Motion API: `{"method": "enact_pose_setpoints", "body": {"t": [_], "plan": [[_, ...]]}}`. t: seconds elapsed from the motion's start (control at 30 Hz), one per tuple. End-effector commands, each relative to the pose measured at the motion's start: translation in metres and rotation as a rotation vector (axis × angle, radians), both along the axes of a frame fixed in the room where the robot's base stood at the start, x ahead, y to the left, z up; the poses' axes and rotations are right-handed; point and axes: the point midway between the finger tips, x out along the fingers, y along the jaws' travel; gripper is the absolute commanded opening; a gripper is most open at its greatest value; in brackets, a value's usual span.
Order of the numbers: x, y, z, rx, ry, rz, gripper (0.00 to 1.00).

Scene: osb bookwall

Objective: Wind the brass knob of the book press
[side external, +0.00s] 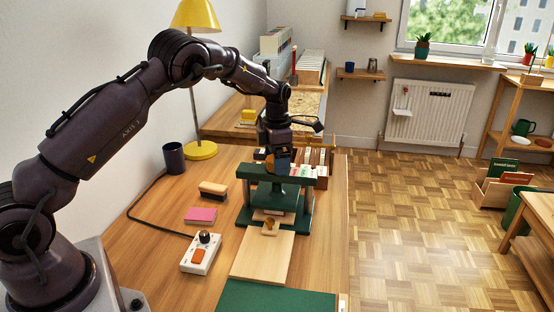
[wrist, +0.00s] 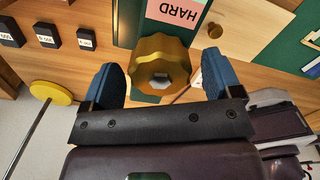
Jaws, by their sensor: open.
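The green book press (side external: 250,171) stands on the wooden table in the side view, with a green crossbeam on top and a board in front of its base. Its brass knob (wrist: 160,66) is large and lobed and fills the middle of the wrist view. In the side view the knob (side external: 269,163) is mostly hidden by my gripper. My gripper (wrist: 160,72) is open, with one blue finger on each side of the knob. Gaps show between the fingers and the knob in the wrist view. In the side view my gripper (side external: 277,160) points down over the crossbeam.
A pink label reading HARD (wrist: 176,12) lies beside the knob. Left of the press are a brush (side external: 213,189), a pink pad (side external: 201,215) and a control box (side external: 201,254) with a cable. A dark cup (side external: 173,158) and a yellow lamp (side external: 200,150) stand farther back. Books stand behind the press.

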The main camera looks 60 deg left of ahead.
Motion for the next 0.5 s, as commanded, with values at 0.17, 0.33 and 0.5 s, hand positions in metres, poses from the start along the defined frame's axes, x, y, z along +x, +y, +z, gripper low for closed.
{"method": "enact_pose_setpoints", "body": {"t": [0.17, 0.33, 0.5], "plan": [[0.0, -0.0001, -0.0048, 0.0, -0.001, 0.0, 0.84], [0.0, -0.0001, -0.0046, 0.0, -0.001, -0.001, 0.84], [0.0, 0.0, -0.0044, 0.0, 0.0, -0.001, 0.48]]}}
